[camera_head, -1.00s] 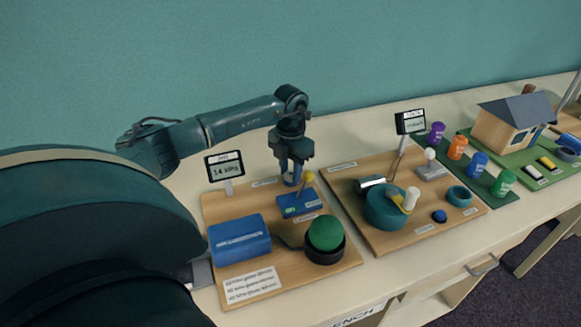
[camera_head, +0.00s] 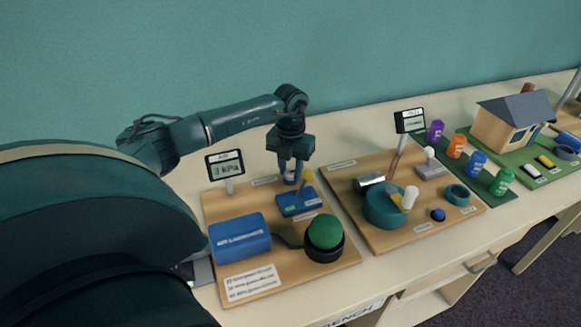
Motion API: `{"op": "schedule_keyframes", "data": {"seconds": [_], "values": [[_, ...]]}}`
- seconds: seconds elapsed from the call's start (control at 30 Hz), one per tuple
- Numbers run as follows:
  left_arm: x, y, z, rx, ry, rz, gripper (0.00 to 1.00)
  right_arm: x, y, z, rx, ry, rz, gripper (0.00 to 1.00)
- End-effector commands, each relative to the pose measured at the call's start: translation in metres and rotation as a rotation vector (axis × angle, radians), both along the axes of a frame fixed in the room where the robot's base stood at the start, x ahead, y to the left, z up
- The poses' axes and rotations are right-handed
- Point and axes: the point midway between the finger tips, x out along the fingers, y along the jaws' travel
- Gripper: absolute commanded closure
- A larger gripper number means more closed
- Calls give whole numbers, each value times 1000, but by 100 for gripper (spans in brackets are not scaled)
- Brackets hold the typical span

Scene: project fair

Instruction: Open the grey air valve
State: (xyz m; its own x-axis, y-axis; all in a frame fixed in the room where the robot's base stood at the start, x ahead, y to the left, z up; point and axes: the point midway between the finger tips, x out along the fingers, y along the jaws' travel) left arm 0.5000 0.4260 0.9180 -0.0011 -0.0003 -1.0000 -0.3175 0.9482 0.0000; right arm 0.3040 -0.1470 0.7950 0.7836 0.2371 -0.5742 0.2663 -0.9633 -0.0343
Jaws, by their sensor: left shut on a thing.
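My left gripper (camera_head: 290,172) points down at the back of the left wooden board, beside a small blue block with a yellow-knobbed lever (camera_head: 298,200). It is shut on a small part there, which I take to be the grey air valve; the fingers hide most of it, so its handle position cannot be told. Behind, a gauge display (camera_head: 226,164) appears to read 3 kPa. A green ball (camera_head: 325,231) sits in a black ring, joined by a dark hose to a blue box (camera_head: 240,238). My right gripper is not in view.
The left board (camera_head: 285,280) carries a printed label. The middle board (camera_head: 365,237) holds a teal drum (camera_head: 384,207), a silver cylinder and a grey block with a white knob (camera_head: 430,168). Coloured cans and a model house (camera_head: 505,128) stand further right.

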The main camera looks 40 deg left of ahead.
Motion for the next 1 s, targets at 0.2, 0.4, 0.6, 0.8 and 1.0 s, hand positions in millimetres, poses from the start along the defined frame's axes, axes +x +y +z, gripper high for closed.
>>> {"op": "schedule_keyframes", "data": {"seconds": [0.2,0.4,0.6,0.8,1.0], "values": [[1,1,2,1,-6,2,62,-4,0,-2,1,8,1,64],[1,0,1,1,-3,1,48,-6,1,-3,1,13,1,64],[0,0,1,1,-2,0,48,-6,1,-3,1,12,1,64],[1,0,19,0,-5,0,48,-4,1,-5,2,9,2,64],[2,0,63,1,-8,-1,48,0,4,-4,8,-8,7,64]]}}
